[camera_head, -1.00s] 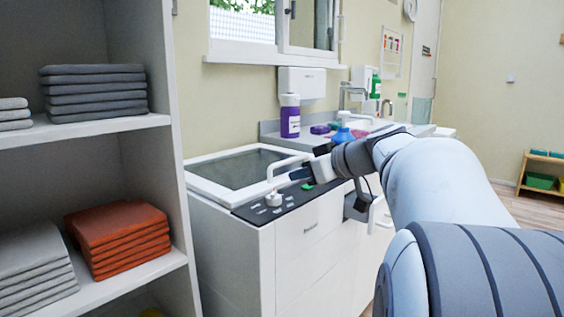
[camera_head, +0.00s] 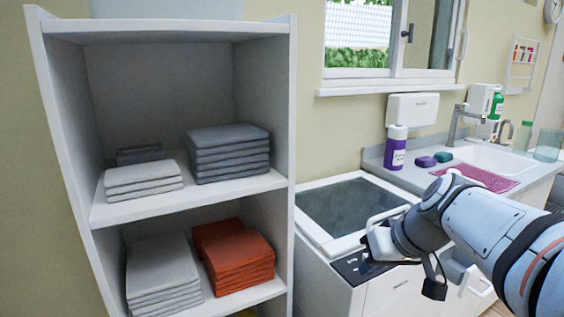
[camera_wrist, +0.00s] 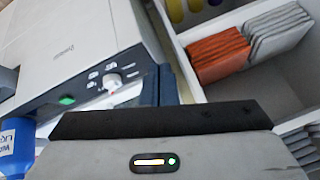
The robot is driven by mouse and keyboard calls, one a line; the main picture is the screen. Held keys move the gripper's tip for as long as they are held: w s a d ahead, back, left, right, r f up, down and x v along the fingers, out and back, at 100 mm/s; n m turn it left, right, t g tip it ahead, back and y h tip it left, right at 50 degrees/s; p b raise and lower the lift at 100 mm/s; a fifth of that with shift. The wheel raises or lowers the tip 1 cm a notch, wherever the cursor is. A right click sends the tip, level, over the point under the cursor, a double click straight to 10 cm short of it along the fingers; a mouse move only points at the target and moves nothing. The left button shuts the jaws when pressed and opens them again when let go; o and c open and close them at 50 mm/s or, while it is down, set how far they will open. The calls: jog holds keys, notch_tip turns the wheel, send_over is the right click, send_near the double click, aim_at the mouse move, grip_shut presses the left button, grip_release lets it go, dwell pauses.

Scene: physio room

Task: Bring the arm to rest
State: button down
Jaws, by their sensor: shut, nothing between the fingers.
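My arm reaches in from the right in the head view. My gripper (camera_head: 372,246) is over the front of the white machine with a glass lid (camera_head: 312,227), near its control panel. The arm hides part of the panel and lid handle. In the wrist view, my gripper's dark blue fingers (camera_wrist: 162,86) are together with nothing between them. They appear close to the machine's panel with its white knob (camera_wrist: 112,82) and green button (camera_wrist: 67,100); I cannot tell whether they touch it.
A white shelf (camera_head: 292,130) with grey towels (camera_head: 230,155) and orange towels (camera_head: 235,258) stands left of the machine. A purple bottle (camera_head: 396,150) and a sink (camera_head: 490,158) are behind the arm. A blue bottle (camera_wrist: 15,148) shows at the wrist view's left edge.

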jog(key=s+a+r+m+g+h+p, duration=0.1)
jog(key=s+r+m+g+h+p, duration=0.1)
jog(key=s+r+p, duration=0.5)
jog(key=s+h+p, duration=0.1)
jog(key=s+p, duration=0.3)
jog(key=p, duration=0.4)
jog(key=shift+s+a+r+g+h, duration=0.2)
jog(key=shift+g+h, duration=0.1)
jog(key=shift+h, duration=0.1)
